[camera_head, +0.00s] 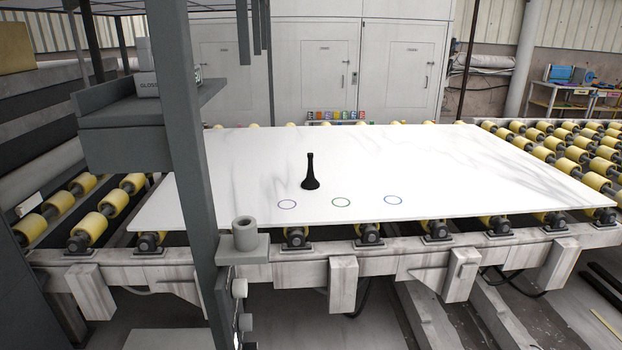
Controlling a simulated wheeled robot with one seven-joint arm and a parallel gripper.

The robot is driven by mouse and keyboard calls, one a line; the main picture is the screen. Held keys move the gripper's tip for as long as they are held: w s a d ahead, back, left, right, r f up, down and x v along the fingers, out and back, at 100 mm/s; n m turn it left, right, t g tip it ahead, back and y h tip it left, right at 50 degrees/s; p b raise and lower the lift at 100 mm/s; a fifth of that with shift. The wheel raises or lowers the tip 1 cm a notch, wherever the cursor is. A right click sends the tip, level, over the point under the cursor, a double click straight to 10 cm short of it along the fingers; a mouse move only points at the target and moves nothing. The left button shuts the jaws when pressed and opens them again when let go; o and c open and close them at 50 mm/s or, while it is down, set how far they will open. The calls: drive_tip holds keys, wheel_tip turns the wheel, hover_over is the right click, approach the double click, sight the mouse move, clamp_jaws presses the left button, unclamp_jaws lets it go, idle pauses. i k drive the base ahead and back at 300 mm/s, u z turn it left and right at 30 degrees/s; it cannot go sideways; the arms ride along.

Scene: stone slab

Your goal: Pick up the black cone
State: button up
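The black cone (310,176) stands upright on the white stone slab (460,165). It has a wide round base and a narrow neck. My gripper is not in view.
The slab lies on a conveyor with yellow rollers (594,181) and a grey frame. A grey post (185,130) with a shelf (140,117) blocks part of the left side. White cabinets (325,70) stand behind. The slab around the cone is clear.

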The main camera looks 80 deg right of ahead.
sight(310, 183)
drive_tip(key=k, duration=0.5)
drive_tip(key=u, duration=1.55)
drive_tip(key=i, duration=0.7)
drive_tip(key=z, duration=4.5)
drive_tip(key=i, duration=0.5)
drive_tip(key=u, duration=0.05)
